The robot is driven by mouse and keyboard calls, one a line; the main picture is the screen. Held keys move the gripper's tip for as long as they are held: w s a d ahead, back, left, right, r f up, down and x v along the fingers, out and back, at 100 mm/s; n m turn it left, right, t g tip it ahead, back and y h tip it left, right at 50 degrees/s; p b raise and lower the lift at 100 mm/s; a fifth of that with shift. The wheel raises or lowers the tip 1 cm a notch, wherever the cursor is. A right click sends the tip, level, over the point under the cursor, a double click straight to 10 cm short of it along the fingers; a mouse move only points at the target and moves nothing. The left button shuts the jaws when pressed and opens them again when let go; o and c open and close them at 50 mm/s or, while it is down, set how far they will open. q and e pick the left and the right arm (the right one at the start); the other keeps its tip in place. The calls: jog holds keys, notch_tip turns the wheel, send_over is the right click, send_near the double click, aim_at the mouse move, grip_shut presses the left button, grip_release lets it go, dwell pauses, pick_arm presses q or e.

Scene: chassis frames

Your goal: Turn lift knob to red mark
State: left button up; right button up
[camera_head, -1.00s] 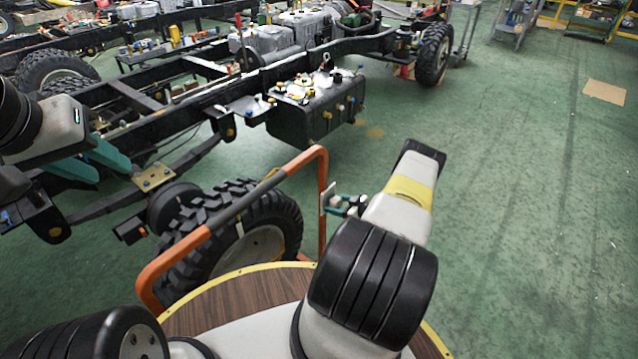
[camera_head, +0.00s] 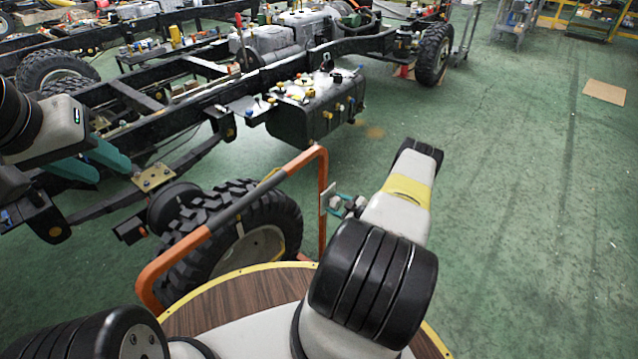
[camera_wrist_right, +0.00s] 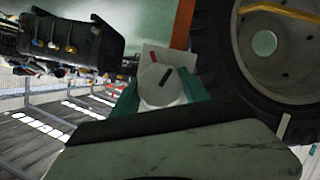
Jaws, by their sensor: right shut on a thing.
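The lift knob (camera_wrist_right: 162,90) is a pale round knob with a black line on its face, on a light plate (camera_wrist_right: 150,56). The red mark (camera_wrist_right: 153,57) is on the plate, above and left of the black line. The black line tilts up to the right and does not point at the red mark. My right gripper (camera_wrist_right: 165,98) has its teal fingers on both sides of the knob, shut on it. In the head view my right gripper (camera_head: 337,203) is at the plate on the orange rail. My left gripper (camera_head: 114,175) is open and empty near the chassis.
The orange rail (camera_head: 323,185) with its dark grip stands before the big tyre (camera_head: 275,215). The truck chassis frame (camera_head: 150,105) with a black tank (camera_head: 300,125) fills the upper left. Green floor (camera_head: 510,200) at the right is clear, apart from a cardboard sheet (camera_head: 604,92).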

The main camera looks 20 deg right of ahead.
jog(key=n+t, duration=0.1)
jog(key=n, duration=0.1)
jog(key=n+h, duration=0.1)
jog(key=shift+f+n+t+h, duration=0.1)
jog(key=shift+n+t+h, duration=0.2)
jog(key=shift+n+t, duration=0.1)
jog(key=shift+n+t+h, duration=0.4)
jog(key=shift+n+t, duration=0.4)
jog(key=shift+n, duration=0.9)
jog(key=o, duration=1.4)
jog(key=shift+s, duration=0.15)
jog(key=s, duration=0.5)
jog(key=s+d+r, duration=0.1)
jog(key=s, duration=0.1)
jog(key=shift+s, duration=0.2)
